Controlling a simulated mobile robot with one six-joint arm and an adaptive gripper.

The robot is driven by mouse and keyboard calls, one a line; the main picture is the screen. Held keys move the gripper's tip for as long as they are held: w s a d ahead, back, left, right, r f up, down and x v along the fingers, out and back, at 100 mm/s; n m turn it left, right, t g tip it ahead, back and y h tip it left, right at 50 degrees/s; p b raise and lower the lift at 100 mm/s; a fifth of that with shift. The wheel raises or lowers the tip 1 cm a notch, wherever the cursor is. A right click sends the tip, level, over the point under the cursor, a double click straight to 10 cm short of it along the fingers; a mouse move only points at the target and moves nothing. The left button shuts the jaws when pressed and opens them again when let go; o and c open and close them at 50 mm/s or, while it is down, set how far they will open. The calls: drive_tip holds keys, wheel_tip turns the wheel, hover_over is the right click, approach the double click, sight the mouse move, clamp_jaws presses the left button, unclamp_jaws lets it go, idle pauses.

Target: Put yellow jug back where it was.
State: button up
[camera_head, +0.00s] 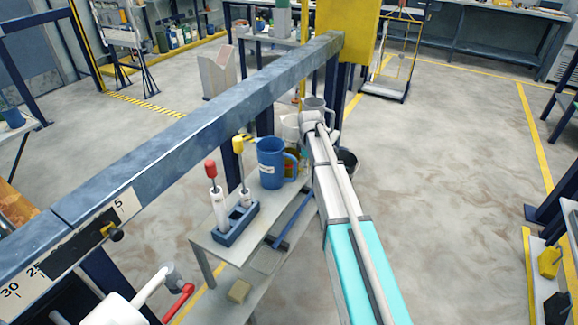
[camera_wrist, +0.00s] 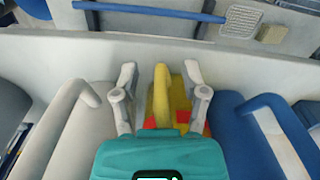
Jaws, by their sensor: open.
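The yellow jug (camera_wrist: 181,98), with red marks on its side, stands on the small table, its handle toward me in the wrist view. My gripper (camera_wrist: 160,78) is open, with one finger on each side of that handle and a gap on both sides. The white jug (camera_wrist: 50,135) is close on the left and the blue jug (camera_wrist: 232,120) close on the right. In the head view the blue jug (camera_head: 270,165) is clear, the white jug (camera_head: 290,128) is partly covered by my arm, and the yellow jug is mostly hidden.
The small table (camera_head: 218,245) also bears a blue holder (camera_head: 236,226) with a red-topped and a yellow-topped tool. A long blue-grey beam (camera_head: 190,125) crosses just behind it. A dark bucket (camera_head: 348,160) shows right of my arm. The floor to the right is open.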

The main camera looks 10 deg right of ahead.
clamp_jaws()
idle(0.4)
drive_tip(key=shift+r, duration=0.2)
wheel_tip(320, 180, up, 28)
drive_tip(key=p, duration=2.8)
drive_tip(key=shift+f, duration=0.2)
